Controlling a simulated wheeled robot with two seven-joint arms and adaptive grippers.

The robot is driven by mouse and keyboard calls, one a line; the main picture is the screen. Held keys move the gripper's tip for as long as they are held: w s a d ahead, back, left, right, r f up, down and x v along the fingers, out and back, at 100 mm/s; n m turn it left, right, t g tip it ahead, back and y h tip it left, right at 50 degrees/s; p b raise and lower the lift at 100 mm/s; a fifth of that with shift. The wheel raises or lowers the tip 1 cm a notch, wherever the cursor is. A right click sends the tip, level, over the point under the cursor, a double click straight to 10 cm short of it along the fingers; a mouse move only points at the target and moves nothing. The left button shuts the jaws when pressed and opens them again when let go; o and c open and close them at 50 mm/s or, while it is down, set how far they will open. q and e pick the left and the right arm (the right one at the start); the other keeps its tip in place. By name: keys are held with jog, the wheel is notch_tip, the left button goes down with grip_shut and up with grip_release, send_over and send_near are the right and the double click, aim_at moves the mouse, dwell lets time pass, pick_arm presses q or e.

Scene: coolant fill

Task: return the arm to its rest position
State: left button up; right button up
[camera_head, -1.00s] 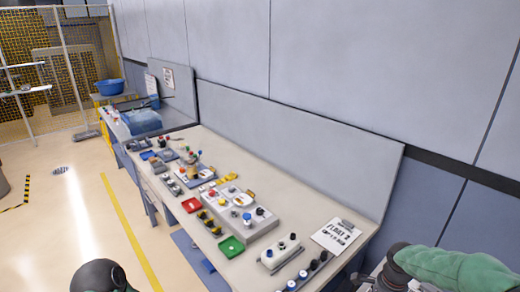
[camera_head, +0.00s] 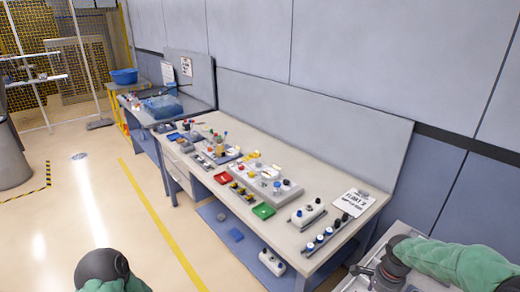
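My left arm (camera_head: 104,268) shows only as a dark rounded joint and a green sleeve at the bottom left edge, over the floor. My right arm (camera_head: 455,262) shows as a green sleeve and dark joint at the bottom right, over a grey surface (camera_head: 420,243) beside the bench. No gripper fingers can be made out for either arm. The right arm's far end is dark and partly cut off by the lower frame edge.
A blue basin (camera_head: 124,76) stands at the far left. The floor with a yellow line (camera_head: 160,222) is clear.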

jog(key=s+a+f+n+y+b, duration=0.3)
jog(key=a+f+n, duration=0.4)
jog(key=a+f, duration=1)
jog(key=s+a+f+n+b, duration=0.2)
jog(key=s+a+f+n, duration=0.5)
jog(key=s+a+f, duration=0.2)
notch_tip(320, 180, down, 3)
jog(key=s, duration=0.2)
jog(key=shift+s+a+y, duration=0.25)
jog(key=shift+s+y, duration=0.1)
jog(key=shift+y, duration=0.05)
